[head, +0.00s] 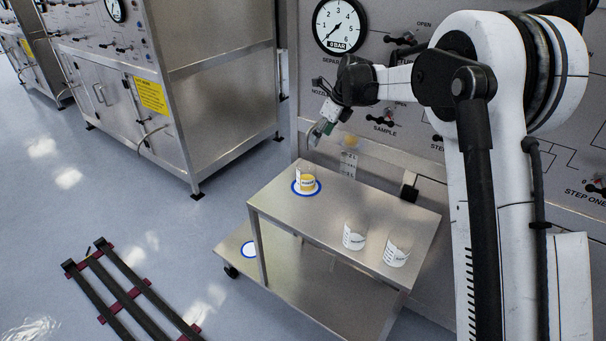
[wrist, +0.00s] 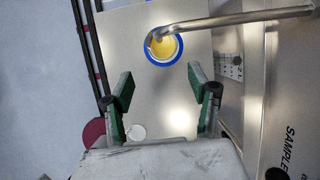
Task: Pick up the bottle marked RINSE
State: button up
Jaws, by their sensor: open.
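Two clear containers with white labels stand side by side near the front right of the steel cart top in the head view: one on the left (head: 355,236) and one on the right (head: 397,251). A third container (head: 306,183), with yellow contents, stands on a blue-ringed white spot at the back left; it also shows in the wrist view (wrist: 163,48). The label print is too small to tell which reads RINSE. My gripper (head: 318,131) is above the cart's back edge, apart from the containers. In the wrist view its green-padded fingers (wrist: 160,83) are open and empty.
The cart top (head: 330,208) is clear between the yellow container and the front pair. A bent metal tube (wrist: 235,20) reaches over the yellow container. The panel with a gauge (head: 341,25) stands behind the cart. Dark rails (head: 130,298) lie on the floor at left.

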send_near(307, 158)
jog(key=f, duration=0.1)
jog(key=s+a+f, duration=0.1)
jog(key=f, duration=0.1)
jog(key=shift+s+f, duration=0.15)
jog(key=shift+s, duration=0.1)
jog(key=shift+w+a+r+p+x, duration=0.1)
jog(key=shift+p+x, duration=0.1)
jog(key=shift+x, duration=0.7)
jog(key=shift+w+a+r+p+x, duration=0.1)
jog(key=shift+w+p+x, duration=0.1)
jog(key=shift+x, duration=0.7)
jog(key=shift+w+a+p+x, duration=0.1)
jog(key=shift+a+p+x, duration=0.1)
jog(key=shift+x, duration=0.7)
jog(key=shift+s, duration=0.1)
grip_shut()
